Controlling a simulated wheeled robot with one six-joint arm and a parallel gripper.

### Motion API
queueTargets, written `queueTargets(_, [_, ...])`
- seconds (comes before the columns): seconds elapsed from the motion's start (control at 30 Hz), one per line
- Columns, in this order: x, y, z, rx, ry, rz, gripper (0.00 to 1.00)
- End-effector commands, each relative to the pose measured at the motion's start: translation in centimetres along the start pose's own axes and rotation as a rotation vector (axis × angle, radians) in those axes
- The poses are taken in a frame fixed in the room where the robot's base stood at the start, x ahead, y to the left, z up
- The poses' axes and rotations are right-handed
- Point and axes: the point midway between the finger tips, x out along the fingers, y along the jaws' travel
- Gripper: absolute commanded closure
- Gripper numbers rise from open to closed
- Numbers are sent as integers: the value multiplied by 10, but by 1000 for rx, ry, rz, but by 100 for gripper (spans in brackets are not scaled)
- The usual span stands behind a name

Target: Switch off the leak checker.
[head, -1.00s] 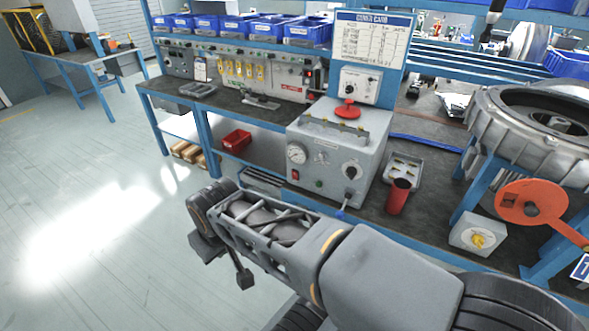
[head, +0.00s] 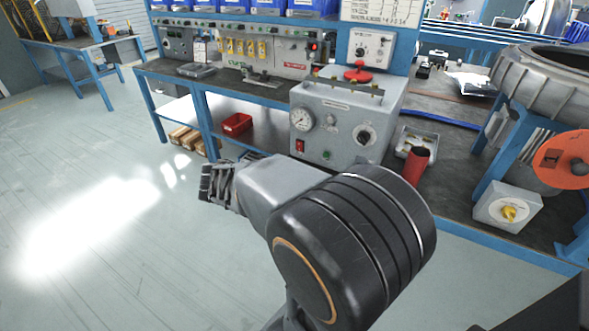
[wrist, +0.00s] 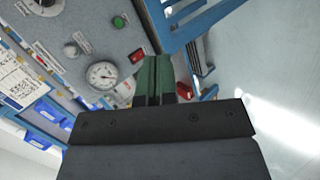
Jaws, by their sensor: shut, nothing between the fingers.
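The leak checker appears to be the grey box (head: 345,118) on the bench, with a dial gauge (head: 301,119), a black knob (head: 365,135) and a green button (head: 326,155). A red rocker switch (head: 299,146) is low on its front at the left; its position is too small to tell. In the wrist view, the gauge (wrist: 102,75), green button (wrist: 119,22) and red switch (wrist: 137,56) show on the tilted front. My gripper (wrist: 160,62) has green fingers, shut and empty, with the tips just right of the switch in that picture. Contact cannot be told. The head view hides the fingers.
A red cup (head: 417,165) stands right of the box, and a grey box with a yellow knob (head: 507,210) is farther right. A red bin (head: 236,124) sits on the lower shelf. A blue bench leg (wrist: 172,42) shows near my fingers. The floor at left is clear.

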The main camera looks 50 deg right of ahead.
Motion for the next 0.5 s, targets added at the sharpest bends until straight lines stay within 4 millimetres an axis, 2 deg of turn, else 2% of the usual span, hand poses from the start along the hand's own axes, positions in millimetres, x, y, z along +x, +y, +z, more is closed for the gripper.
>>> queueTargets(0.03, [36,-14,-9,-16,-8,111,100])
queueTargets(0.2, [84,-6,-47,-52,57,449,100])
queueTargets(0.33, [104,-7,-74,-77,137,624,100])
queueTargets(0.5, [116,-10,-98,-96,224,748,100])
